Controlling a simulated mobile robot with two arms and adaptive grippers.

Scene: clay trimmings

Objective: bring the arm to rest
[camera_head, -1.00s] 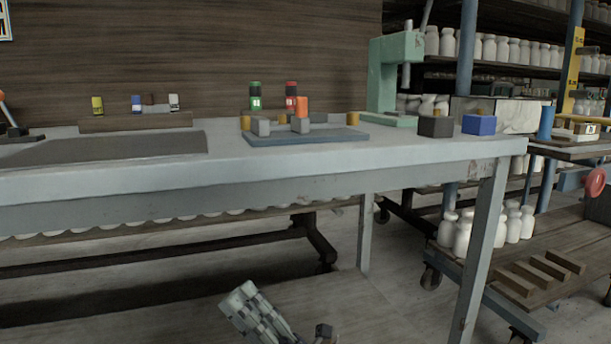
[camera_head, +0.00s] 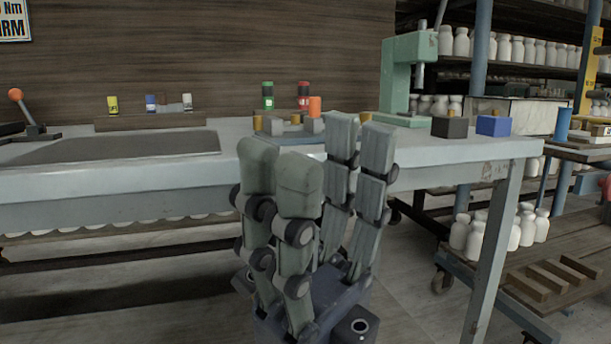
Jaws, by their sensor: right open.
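My right gripper (camera_head: 318,178) stands upright in the lower middle of the head view, fingers pointing up. Its jaws are open with a gap between the two finger pairs, and nothing is between them. It is in front of the table's near edge, and its fingertips overlap the fixture on the tabletop in the picture. My left gripper is not in view. The work table (camera_head: 100,180) runs across the view behind the gripper.
A green press (camera_head: 398,75) stands at the back right of the table, with a black block (camera_head: 449,127) and a blue block (camera_head: 493,125) nearby. A grey mat (camera_head: 120,150) lies at left. Shelves with white bottles (camera_head: 520,50) stand at right.

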